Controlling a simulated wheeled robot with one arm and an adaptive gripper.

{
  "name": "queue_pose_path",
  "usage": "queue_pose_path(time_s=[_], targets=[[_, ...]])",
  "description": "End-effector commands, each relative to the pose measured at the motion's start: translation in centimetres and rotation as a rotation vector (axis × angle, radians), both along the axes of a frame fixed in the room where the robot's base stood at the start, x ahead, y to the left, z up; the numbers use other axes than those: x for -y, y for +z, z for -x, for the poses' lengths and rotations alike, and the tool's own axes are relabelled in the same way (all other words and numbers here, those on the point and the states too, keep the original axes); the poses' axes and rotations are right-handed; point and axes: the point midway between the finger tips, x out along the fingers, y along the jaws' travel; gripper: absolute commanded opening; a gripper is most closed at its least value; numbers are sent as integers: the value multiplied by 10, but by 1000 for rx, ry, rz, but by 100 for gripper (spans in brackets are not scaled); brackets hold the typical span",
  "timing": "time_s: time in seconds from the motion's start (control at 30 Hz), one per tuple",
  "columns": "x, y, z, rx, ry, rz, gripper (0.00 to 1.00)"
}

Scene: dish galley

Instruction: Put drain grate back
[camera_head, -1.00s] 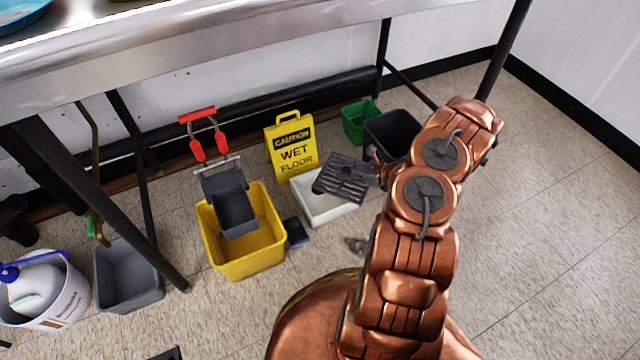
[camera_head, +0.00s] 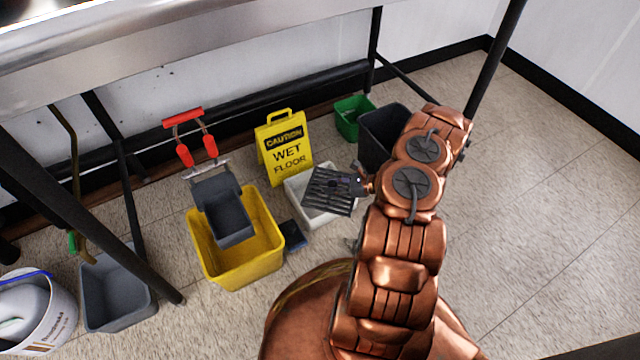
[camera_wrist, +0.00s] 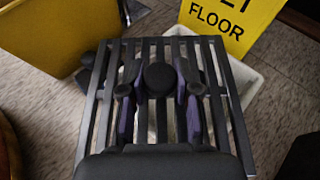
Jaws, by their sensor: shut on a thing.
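A dark slotted drain grate (camera_head: 328,190) is in my gripper (camera_head: 358,186), seen in the head view over the white tub. In the wrist view the grate (camera_wrist: 218,105) lies under the fingers, its bars running away from me. My gripper (camera_wrist: 158,100) is shut on the grate. I cannot tell how high above the white tub (camera_head: 318,213) the grate is. The tub's rim also shows behind the grate in the wrist view (camera_wrist: 247,80). No drain opening is clearly visible; my arm hides part of the floor.
A yellow mop bucket (camera_head: 238,270) with a grey wringer stands left of the tub. A yellow wet floor sign (camera_head: 285,150) stands behind it. Dark (camera_head: 380,135) and green (camera_head: 350,118) bins are near the wall. Table legs frame the area. The floor at right (camera_head: 530,200) is clear.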

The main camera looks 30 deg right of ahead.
Motion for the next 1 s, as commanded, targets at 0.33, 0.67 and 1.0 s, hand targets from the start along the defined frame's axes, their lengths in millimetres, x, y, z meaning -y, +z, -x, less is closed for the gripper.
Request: queue_pose_path(time_s=[0.33,0.67,1.0], targets=[[-3,-6,-56,3,1,3,0],[-5,-24,-68,0,0,0,0],[-5,-40,-68,3,1,1,0]])
